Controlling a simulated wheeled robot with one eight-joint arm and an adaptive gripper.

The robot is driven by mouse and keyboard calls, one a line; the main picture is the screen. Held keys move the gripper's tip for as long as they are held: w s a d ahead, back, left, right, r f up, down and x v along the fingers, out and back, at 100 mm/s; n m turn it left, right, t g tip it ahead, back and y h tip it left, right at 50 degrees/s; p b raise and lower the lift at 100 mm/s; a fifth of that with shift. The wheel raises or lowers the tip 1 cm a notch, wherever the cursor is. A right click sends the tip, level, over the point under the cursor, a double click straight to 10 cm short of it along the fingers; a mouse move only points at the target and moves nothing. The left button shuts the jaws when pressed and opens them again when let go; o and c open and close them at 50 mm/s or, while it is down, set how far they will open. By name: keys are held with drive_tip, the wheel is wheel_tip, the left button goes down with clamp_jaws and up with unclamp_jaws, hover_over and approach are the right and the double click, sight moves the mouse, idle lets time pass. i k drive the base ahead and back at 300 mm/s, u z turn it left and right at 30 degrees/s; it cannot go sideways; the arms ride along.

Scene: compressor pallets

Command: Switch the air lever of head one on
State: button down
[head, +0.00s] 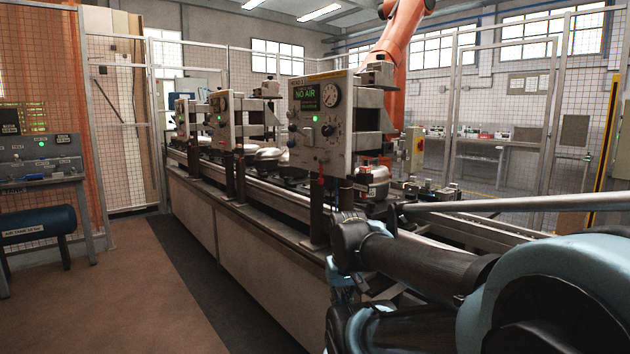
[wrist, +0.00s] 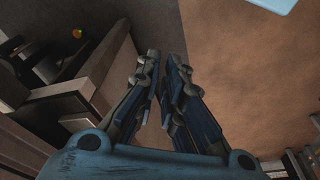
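The nearest test head panel (head: 320,125) stands over the line in the head view, with a lit green display reading "NO AIR", a round dial, knobs and a green light.
Two similar heads (head: 220,120) stand farther along the conveyor bench (head: 220,208). An orange robot arm (head: 404,35) is behind. A control desk (head: 40,170) and blue air tank (head: 38,226) stand left. The brown floor (head: 120,290) between is clear. A small orange-green part (wrist: 77,32) shows in the wrist view.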

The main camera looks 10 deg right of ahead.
sight(321, 173)
drive_tip(key=u, duration=0.15)
drive_tip(key=k, duration=1)
drive_tip(key=u, duration=0.7)
drive_tip(key=i, duration=1)
